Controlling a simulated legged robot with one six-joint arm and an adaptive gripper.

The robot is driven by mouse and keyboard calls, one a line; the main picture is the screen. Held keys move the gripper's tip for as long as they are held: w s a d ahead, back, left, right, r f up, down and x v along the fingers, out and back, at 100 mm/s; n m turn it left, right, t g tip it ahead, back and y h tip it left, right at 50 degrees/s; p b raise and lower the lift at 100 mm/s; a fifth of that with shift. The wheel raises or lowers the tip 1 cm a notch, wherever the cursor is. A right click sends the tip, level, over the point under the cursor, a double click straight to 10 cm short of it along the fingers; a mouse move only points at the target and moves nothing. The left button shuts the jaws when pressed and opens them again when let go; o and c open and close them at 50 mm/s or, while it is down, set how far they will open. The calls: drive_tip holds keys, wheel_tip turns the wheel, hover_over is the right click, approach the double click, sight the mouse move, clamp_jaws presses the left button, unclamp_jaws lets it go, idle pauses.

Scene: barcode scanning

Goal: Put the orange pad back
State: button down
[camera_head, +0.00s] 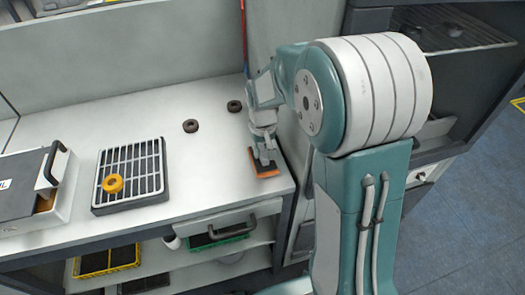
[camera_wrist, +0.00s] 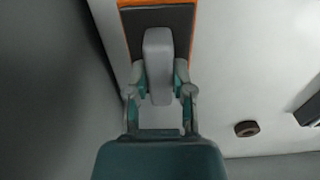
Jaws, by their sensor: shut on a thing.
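The orange pad (camera_head: 267,172) is at the right front of the white counter, below my gripper (camera_head: 263,154). In the wrist view the pad (camera_wrist: 189,28) shows an orange rim around a dark top, with a grey handle standing up from it. My gripper (camera_wrist: 160,82) is shut on that grey handle, one finger on each side. The pad's underside is hidden, so I cannot tell whether it touches the counter or is just above it.
Two dark rings (camera_head: 190,126) (camera_head: 234,106) lie behind on the counter. A box with a black handle (camera_head: 42,190) stands at left. A wall is close on the right; the counter's middle is clear.

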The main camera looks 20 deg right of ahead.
sight(262, 150)
drive_tip(key=shift+f, duration=0.25)
drive_tip(key=shift+c, duration=2.4)
unclamp_jaws()
drive_tip(key=shift+f, duration=0.1)
wheel_tip(262, 150, up, 12)
drive_tip(key=s+r+t, duration=0.2)
drive_tip(key=s, duration=0.8)
drive_tip(key=s+r+t, duration=0.3)
drive_tip(key=s, duration=0.8)
drive_tip(key=shift+r+t, duration=0.2)
drive_tip(key=shift+t, duration=0.1)
